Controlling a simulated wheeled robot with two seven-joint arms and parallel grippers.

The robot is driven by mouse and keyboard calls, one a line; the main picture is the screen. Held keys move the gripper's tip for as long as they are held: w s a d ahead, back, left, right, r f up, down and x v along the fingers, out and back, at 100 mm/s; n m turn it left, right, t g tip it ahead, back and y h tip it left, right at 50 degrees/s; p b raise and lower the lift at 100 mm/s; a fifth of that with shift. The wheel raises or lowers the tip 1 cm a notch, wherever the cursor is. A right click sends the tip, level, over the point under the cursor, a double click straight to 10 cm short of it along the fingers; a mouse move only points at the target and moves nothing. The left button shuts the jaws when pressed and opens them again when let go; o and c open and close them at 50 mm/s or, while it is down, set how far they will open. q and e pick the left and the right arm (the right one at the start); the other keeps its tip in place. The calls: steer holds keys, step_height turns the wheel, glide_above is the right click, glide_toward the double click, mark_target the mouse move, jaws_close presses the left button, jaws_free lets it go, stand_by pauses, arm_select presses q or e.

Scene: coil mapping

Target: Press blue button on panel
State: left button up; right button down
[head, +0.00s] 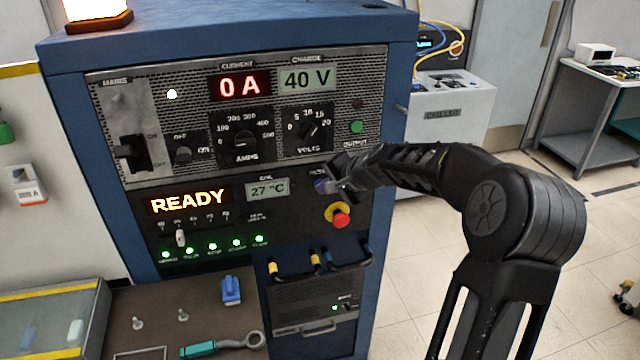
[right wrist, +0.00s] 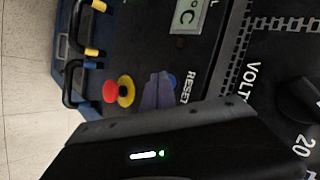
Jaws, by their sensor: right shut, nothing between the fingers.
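The blue button (head: 320,185) is on the dark lower panel (head: 290,212), right of the 27 °C display and above the red emergency stop. In the right wrist view the blue button (right wrist: 174,80) shows as a small blue edge beside the RESET label, mostly hidden by my fingers. My right gripper (head: 333,187) is shut and empty, its fingertips right at the button. The right wrist view shows the closed fingers (right wrist: 157,91) in front of it. I cannot tell whether they touch it. My left gripper is not in view.
The red emergency stop with yellow collar (head: 341,217) sits just below my right gripper. The READY display (head: 188,201), a white switch (head: 180,238) and green lamps are to the left. Black handles (head: 350,262) stick out below. A bench with tools (head: 135,315) stands at front left.

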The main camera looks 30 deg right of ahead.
steer(key=shift+s, duration=0.1)
steer(key=shift+s+a+b, duration=0.25)
steer(key=shift+s+b, duration=0.4)
steer(key=shift+b, duration=0.05)
steer(key=shift+s, duration=0.1)
steer(key=s+b, duration=0.1)
steer(key=s+a+b, duration=0.1)
steer(key=s, duration=0.1)
steer(key=s+b, duration=0.1)
steer(key=shift+s+a, duration=0.3)
steer(key=shift+a, duration=0.05)
stand_by(0.8)
